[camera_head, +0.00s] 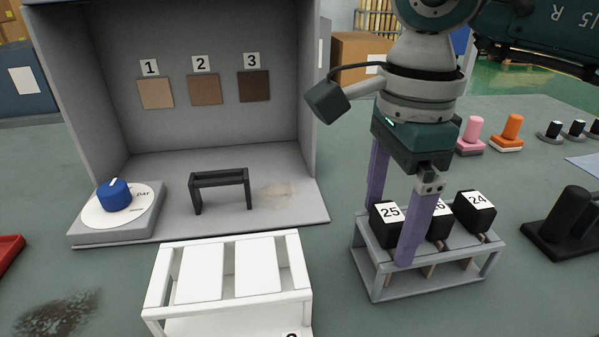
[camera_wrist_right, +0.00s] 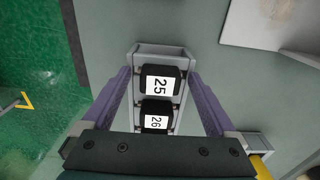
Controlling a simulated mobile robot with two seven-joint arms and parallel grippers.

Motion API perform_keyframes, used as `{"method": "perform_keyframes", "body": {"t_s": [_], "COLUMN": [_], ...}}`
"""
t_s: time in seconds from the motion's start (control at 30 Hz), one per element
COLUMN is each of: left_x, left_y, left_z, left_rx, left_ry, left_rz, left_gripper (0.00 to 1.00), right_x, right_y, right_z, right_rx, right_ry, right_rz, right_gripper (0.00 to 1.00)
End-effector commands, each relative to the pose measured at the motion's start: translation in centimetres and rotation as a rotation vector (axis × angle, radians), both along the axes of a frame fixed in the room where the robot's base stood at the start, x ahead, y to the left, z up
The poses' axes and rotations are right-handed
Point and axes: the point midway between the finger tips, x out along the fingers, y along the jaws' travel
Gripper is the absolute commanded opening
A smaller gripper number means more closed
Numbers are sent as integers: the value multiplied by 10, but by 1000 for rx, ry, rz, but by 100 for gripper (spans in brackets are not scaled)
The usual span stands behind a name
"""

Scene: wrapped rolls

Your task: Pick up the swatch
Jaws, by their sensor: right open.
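A grey rack (camera_head: 372,292) holds black blocks numbered 25 (camera_head: 388,226), 26 (camera_head: 440,222) and 24 (camera_head: 474,212). Brownish pieces show under the blocks inside the rack, partly hidden. My right gripper (camera_head: 388,238) is open and points down, its purple fingers on either side of block 25. In the right wrist view, block 25 (camera_wrist_right: 160,80) lies between the fingers with gaps beside it, and block 26 (camera_wrist_right: 156,121) is nearer the gripper body. Square samples 1 (camera_head: 156,93), 2 (camera_head: 205,90) and 3 (camera_head: 254,86) are on the booth's back wall. My left gripper is out of view.
The grey booth (camera_head: 90,140) holds a black stand (camera_head: 220,180). A blue dial (camera_head: 114,195) is at its front left. A white rack (camera_head: 228,270) with two panels stands in front. Pink (camera_head: 472,130) and orange (camera_head: 512,127) knobbed pieces and a black holder (camera_head: 565,225) are right.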

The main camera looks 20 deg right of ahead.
Motion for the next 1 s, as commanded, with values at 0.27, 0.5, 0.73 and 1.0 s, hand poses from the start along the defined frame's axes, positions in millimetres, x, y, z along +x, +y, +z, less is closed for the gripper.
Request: {"method": "perform_keyframes", "body": {"t_s": [0.27, 0.5, 0.73, 1.0], "left_x": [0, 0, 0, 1], "left_y": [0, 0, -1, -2], "left_z": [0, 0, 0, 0], "left_rx": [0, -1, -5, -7], "left_ry": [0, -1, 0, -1], "left_rz": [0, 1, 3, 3], "left_gripper": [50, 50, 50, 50], "right_x": [0, 0, 0, 0], "right_y": [0, 0, 0, 0], "right_z": [0, 0, 1, 2], "right_rx": [0, 1, 1, 1], "right_ry": [0, 1, 1, 0], "right_rz": [0, 0, 0, 0], "right_gripper": [73, 46, 20, 19]}}
